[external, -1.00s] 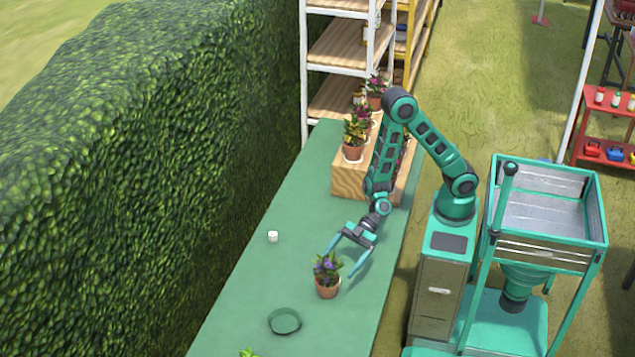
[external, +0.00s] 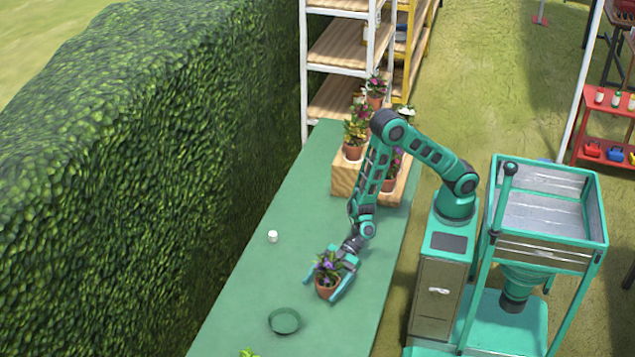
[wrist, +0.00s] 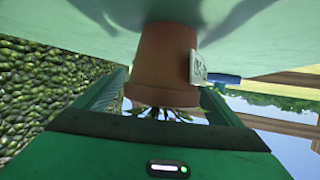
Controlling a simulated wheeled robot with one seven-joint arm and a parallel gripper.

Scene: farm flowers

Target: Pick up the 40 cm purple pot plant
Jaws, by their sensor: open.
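The purple-flowered plant in a terracotta pot (external: 327,285) stands upright on the green table, its leaves and purple blooms above the rim. My gripper (external: 325,285) is open, with one finger on each side of the pot. In the wrist view the pot (wrist: 165,60) appears upside down between the two green fingers (wrist: 170,100), with a small white label (wrist: 198,68) on its side. Whether either finger touches the pot cannot be told.
A green saucer (external: 284,321) lies on the table (external: 250,290) just in front of the pot. A small white cup (external: 272,236) stands to the left. A wooden stand (external: 344,180) with several potted plants is at the back. A hedge (external: 130,180) runs along the left.

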